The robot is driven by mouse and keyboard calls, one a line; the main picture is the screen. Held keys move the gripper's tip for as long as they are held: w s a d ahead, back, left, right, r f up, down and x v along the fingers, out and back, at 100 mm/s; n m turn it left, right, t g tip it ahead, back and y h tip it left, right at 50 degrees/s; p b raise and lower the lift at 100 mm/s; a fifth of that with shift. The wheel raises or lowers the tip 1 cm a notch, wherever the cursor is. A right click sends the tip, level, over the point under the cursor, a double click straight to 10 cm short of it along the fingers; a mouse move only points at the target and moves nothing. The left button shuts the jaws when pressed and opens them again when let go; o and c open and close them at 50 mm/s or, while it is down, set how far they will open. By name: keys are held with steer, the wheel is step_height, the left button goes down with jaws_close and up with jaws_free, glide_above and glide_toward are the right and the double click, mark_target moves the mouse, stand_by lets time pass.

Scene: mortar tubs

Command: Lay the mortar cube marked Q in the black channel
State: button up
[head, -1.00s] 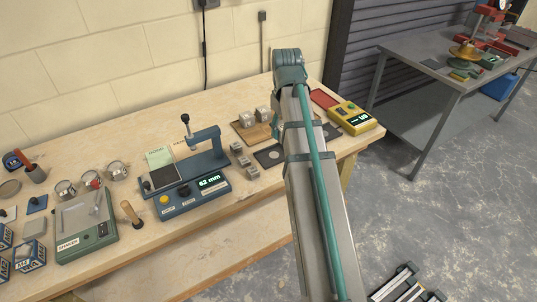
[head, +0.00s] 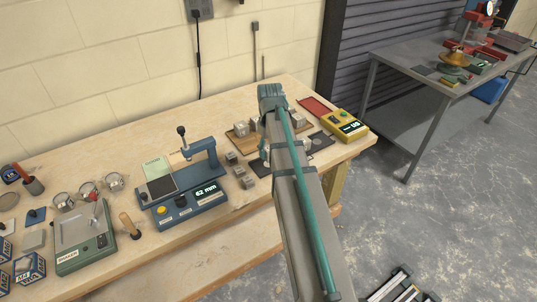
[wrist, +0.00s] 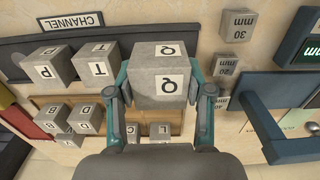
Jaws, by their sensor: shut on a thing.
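The mortar cube marked Q (wrist: 157,62) is grey with white Q labels on two faces. My gripper (wrist: 158,84) is shut on it, one finger on each side, in the wrist view. The black channel (wrist: 122,38) runs behind it as a dark strip, below a CHANNEL sign (wrist: 71,22). Cubes marked P (wrist: 46,56) and T (wrist: 92,52) stand at the channel, left of cube Q. Cube Q hides part of the channel, and I cannot tell the gap between them. In the head view my arm hides the gripper.
A wooden board (wrist: 40,101) bears several lettered cubes, including D (wrist: 85,109) and B (wrist: 54,115). Small blocks marked in mm (wrist: 238,24) stand at the right, beside a blue gauge frame (wrist: 283,88). A yellow meter (head: 345,125) stands near the bench's right end.

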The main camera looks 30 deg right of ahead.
mark_target(269, 150)
steer(key=shift+w+d+f+p, duration=0.15)
steer(key=shift+w+f+p, duration=0.05)
steer(key=shift+w+f, duration=0.4)
steer(key=shift+w+d+f+p, duration=0.15)
steer(key=shift+w+f, duration=0.35)
steer(key=shift+f, duration=0.15)
steer(key=shift+f+p, duration=0.7)
steer(key=shift+f, duration=1)
steer(key=shift+f, duration=0.2)
steer(key=o, duration=1.4)
steer(key=shift+r, duration=0.15)
step_height(269, 150, up, 12)
steer(key=b, duration=0.3)
steer(key=shift+r, duration=0.1)
